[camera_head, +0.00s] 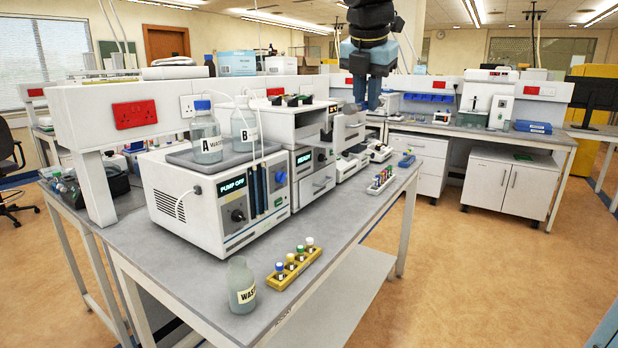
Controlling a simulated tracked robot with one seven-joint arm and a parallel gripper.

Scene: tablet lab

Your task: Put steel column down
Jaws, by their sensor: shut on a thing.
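My gripper (367,104) hangs pointing down from the top of the view, right of centre. It is in front of or above the right end of the white instrument stack; the exact depth is hard to judge. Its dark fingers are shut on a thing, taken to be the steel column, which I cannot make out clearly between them. No other steel column can be made out on the bench (330,237).
The pump unit (218,200) reads "PUMP OFF" and carries bottles A (207,143) and B (244,125). A waste bottle (241,286), a yellow vial rack (295,266) and a white vial rack (381,180) stand along the front. Bare bench lies between the racks.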

